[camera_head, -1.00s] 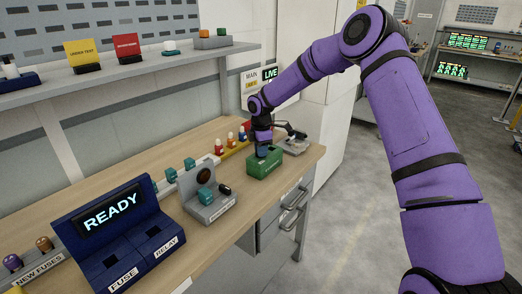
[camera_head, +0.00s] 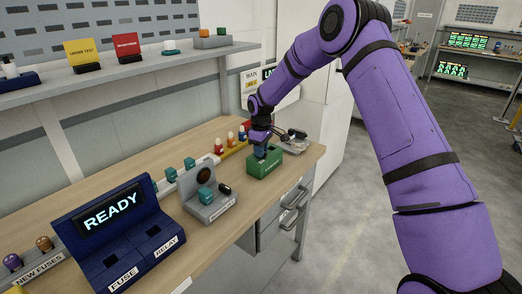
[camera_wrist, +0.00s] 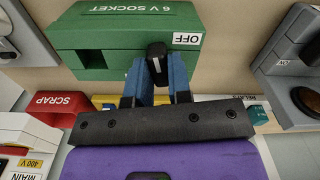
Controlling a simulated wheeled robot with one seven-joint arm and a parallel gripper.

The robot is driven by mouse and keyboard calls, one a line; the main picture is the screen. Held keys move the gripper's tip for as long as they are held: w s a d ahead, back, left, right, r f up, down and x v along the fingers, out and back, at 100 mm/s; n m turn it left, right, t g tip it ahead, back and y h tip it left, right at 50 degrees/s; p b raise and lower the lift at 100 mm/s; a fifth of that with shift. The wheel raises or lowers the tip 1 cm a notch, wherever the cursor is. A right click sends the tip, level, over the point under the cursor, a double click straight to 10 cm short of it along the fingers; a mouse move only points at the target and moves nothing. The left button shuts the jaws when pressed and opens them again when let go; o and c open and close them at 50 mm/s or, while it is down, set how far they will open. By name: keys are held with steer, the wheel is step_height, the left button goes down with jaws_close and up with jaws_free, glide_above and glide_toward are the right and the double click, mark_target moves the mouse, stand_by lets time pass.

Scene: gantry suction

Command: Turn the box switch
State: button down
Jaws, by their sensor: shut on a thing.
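The green box (camera_head: 265,163) stands on the bench near its far right end. In the wrist view the box (camera_wrist: 90,42) appears upside down, with "6 V SOCKET" lettering and a square opening in its side. Its black switch knob (camera_wrist: 156,52) sits beside a white "OFF" label (camera_wrist: 187,38). My gripper (camera_wrist: 157,72) has its blue fingers shut on this knob. In the head view my gripper (camera_head: 261,150) is at the top of the box and hides the knob.
A grey block with a teal knob (camera_head: 206,196) and the blue "READY" station (camera_head: 110,224) stand toward the front left. A red "SCRAP" bin (camera_wrist: 55,104) and a grey device (camera_wrist: 292,65) flank the box. Coloured pieces (camera_head: 231,138) stand behind.

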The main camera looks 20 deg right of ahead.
steer(key=shift+m, duration=1.1)
steer(key=c, duration=1)
jaws_free()
steer(key=shift+c, duration=0.2)
steer(key=shift+r, duration=0.1)
step_height(320, 180, up, 11)
steer(key=shift+f, duration=0.2)
